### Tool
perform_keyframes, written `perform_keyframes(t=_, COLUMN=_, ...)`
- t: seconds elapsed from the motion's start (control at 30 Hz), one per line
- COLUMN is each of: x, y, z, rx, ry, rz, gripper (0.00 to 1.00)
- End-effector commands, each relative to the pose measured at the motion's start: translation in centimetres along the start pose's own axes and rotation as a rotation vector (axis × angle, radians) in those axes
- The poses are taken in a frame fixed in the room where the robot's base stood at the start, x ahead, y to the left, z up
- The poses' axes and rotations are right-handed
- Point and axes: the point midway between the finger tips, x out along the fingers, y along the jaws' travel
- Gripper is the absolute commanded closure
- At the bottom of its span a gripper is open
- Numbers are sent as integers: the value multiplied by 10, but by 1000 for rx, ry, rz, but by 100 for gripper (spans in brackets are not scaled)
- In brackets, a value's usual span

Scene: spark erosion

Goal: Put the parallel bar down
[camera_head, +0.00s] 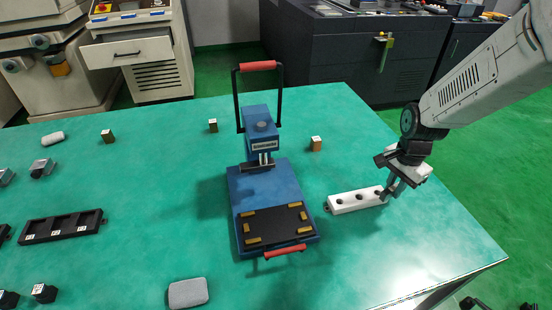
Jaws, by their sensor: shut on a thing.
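The parallel bar, a white bar with several dark holes along it (347,202), is at the right of the green table (420,265), to the right of the blue press. My gripper (389,191) comes in from the upper right and is shut on the bar's right end, which its fingers partly hide. The bar lies roughly level, at or very close to the table top. I cannot tell whether its underside touches the table.
A blue press (272,180) with red handles stands mid-table. Small brown blocks (316,143) stand behind. A black slotted tray (60,229) is at left and a grey pad (188,293) at front. The table's front right is clear.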

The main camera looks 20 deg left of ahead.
Motion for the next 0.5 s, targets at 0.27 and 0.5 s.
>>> perform_keyframes(t=0.27, x=-2, y=-18, z=43, rx=232, ry=0, rz=-1, gripper=100)
perform_keyframes(t=0.5, x=-2, y=-19, z=48, rx=274, ry=0, rz=-1, gripper=100)
